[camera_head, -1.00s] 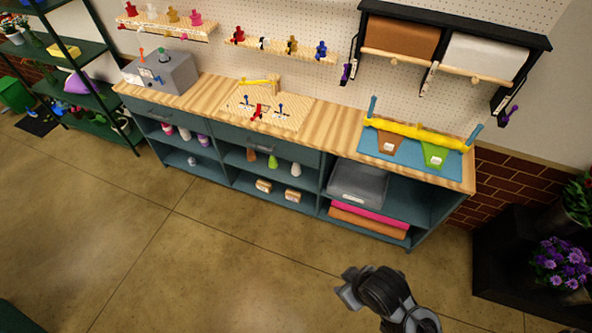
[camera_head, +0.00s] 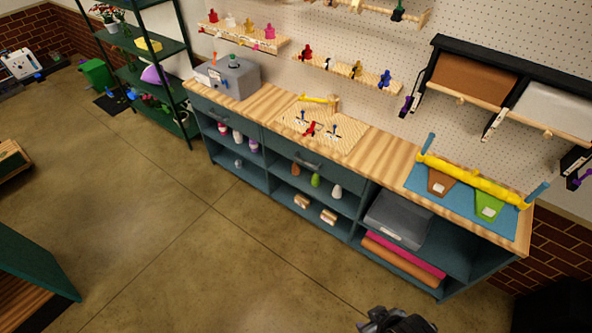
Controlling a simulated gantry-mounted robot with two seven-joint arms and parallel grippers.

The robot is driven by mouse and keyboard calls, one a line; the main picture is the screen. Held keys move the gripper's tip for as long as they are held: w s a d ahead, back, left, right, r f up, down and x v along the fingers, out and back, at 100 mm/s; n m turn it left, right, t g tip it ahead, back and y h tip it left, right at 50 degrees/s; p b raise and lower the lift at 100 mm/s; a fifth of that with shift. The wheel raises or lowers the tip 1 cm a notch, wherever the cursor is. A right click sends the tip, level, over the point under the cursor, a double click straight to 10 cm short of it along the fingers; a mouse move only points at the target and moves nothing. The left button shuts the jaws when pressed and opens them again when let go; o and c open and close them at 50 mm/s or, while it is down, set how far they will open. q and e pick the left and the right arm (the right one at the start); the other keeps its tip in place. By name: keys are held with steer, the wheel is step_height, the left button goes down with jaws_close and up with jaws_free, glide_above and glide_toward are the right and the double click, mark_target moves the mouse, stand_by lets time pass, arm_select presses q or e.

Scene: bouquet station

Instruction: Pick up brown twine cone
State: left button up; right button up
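The brown twine cone (camera_head: 295,169) stands upright in the middle open shelf of the teal workbench, below a drawer. A green cone (camera_head: 316,180) and a white cone (camera_head: 337,191) stand to its right in the same compartment. A dark grey part of one of my arms shows at the bottom edge, right of centre, far from the cones. No fingertips of either gripper can be seen, and nothing held is visible.
The workbench (camera_head: 385,157) has a wooden top with a peg board (camera_head: 322,125) and a blue mat (camera_head: 430,203). Two small boxes (camera_head: 328,216) lie below the cones. Open floor (camera_head: 200,235) lies before the bench. A teal-sided piece of furniture (camera_head: 35,258) stands at left.

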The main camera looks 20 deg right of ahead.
arm_select(q)
steer(key=o, duration=1)
steer(key=shift+o, duration=0.2)
